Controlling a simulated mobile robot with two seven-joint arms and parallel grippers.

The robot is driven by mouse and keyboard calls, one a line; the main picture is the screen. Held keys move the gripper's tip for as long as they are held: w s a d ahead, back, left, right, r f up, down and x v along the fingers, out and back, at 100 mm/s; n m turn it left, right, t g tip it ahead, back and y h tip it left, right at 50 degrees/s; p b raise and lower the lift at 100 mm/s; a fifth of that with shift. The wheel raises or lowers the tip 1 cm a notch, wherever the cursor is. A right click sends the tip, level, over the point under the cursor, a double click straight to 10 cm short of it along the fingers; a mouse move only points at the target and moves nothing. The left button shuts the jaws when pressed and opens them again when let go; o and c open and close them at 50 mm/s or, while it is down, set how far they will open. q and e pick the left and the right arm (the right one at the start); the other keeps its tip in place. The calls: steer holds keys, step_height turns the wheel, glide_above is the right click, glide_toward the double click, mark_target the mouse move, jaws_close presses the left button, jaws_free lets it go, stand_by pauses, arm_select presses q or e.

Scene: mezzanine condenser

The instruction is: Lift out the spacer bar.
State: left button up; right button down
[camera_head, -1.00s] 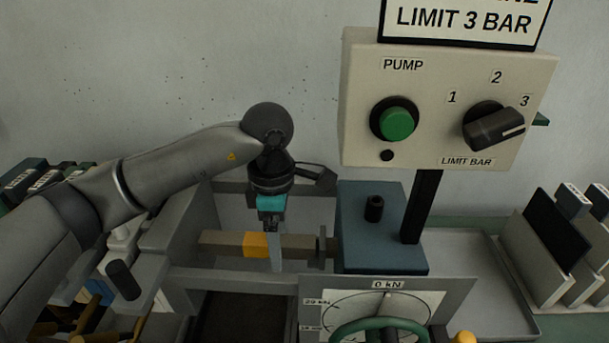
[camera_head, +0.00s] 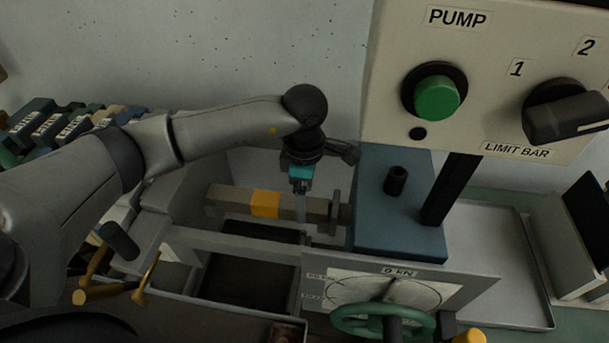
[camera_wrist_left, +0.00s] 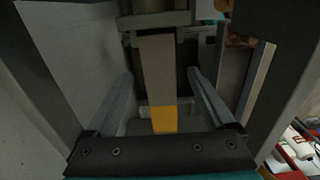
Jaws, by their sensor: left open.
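The spacer bar (camera_head: 231,200) is a grey-brown square bar with a yellow band, lying across the press bed between the left block and the blue block. It also shows in the left wrist view (camera_wrist_left: 158,78), running away between the fingers. My left gripper (camera_head: 301,208) points down at the bar, right of the yellow band. In the left wrist view my left gripper (camera_wrist_left: 163,100) is open, with one finger on each side of the bar and visible gaps. The bar's ends are partly hidden. My right gripper is not in view.
A blue block (camera_head: 405,225) with a black knob stands right of the bar. The control box (camera_head: 480,90) hangs above it. A gauge plate (camera_head: 390,290) and green handwheel (camera_head: 384,321) are in front. A grey tray (camera_head: 500,262) lies empty at right.

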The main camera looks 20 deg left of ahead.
arm_select(q)
steer(key=shift+f, duration=1.75)
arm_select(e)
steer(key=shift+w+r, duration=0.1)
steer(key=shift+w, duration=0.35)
arm_select(q)
jaws_close()
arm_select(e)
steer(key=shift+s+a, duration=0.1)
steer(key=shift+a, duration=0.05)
arm_select(q)
steer(key=shift+w+r, duration=0.1)
steer(key=shift+r, duration=0.05)
steer(key=shift+a, duration=0.15)
steer(key=shift+r, duration=0.1)
